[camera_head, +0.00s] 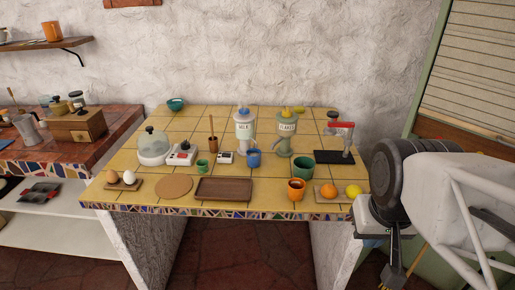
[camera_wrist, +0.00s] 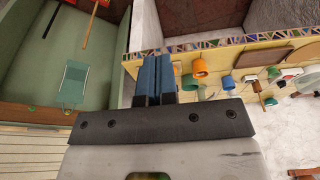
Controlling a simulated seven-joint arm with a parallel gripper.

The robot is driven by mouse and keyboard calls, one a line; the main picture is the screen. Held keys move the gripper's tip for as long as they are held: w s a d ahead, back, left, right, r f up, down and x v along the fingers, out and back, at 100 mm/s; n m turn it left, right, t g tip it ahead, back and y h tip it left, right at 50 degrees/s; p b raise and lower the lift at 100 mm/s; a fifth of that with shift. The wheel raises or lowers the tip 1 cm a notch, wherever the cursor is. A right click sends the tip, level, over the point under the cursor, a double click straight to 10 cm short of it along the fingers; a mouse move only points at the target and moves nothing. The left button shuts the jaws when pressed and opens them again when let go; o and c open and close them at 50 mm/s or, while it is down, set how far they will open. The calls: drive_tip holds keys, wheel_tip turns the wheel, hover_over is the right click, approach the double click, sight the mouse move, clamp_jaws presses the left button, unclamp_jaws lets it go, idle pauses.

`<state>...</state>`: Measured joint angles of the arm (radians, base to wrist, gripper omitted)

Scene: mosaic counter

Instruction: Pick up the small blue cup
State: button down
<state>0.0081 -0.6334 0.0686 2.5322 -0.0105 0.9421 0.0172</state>
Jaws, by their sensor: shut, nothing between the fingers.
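The small blue cup (camera_head: 254,158) stands upright on the yellow tiled counter, in front of and between the two dispensers. In the wrist view the blue cup (camera_wrist: 250,79) shows small at the right, among other counter items. My gripper (camera_wrist: 155,78) is shut and empty, with its two blue-dark fingers side by side. In the head view my gripper is at the lower right, off the counter's right front corner and well apart from the cup.
Near the blue cup are a milk dispenser (camera_head: 243,124), a flakes dispenser (camera_head: 285,132), a green cup (camera_head: 303,168), an orange cup (camera_head: 296,189) and a wooden tray (camera_head: 224,196). A board with an orange (camera_head: 329,191) and a lemon lies at the right front of the counter (camera_head: 245,206).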

drive_tip(key=c, duration=1.8)
unclamp_jaws()
drive_tip(key=shift+c, duration=0.2)
drive_tip(key=o, duration=1.6)
drive_tip(key=w+a+r, duration=0.1)
drive_tip(key=w+a, duration=0.2)
drive_tip(key=w, duration=0.6)
drive_tip(key=w+a, duration=0.3)
drive_tip(key=w, duration=0.6)
drive_tip(key=w+a+r, duration=0.1)
drive_tip(key=w+a, duration=0.2)
drive_tip(key=w, duration=0.6)
drive_tip(key=shift+g, duration=0.4)
drive_tip(key=w+a+f, duration=0.4)
drive_tip(key=w+a, duration=0.1)
drive_tip(key=w, duration=0.2)
drive_tip(key=w+a+f, duration=0.4)
drive_tip(key=w+a, duration=0.1)
drive_tip(key=w, duration=0.3)
drive_tip(key=w+a+f, duration=0.4)
drive_tip(key=w+a, duration=0.1)
drive_tip(key=w, duration=0.3)
drive_tip(key=shift+a+f, duration=0.15)
drive_tip(key=shift+f, duration=0.1)
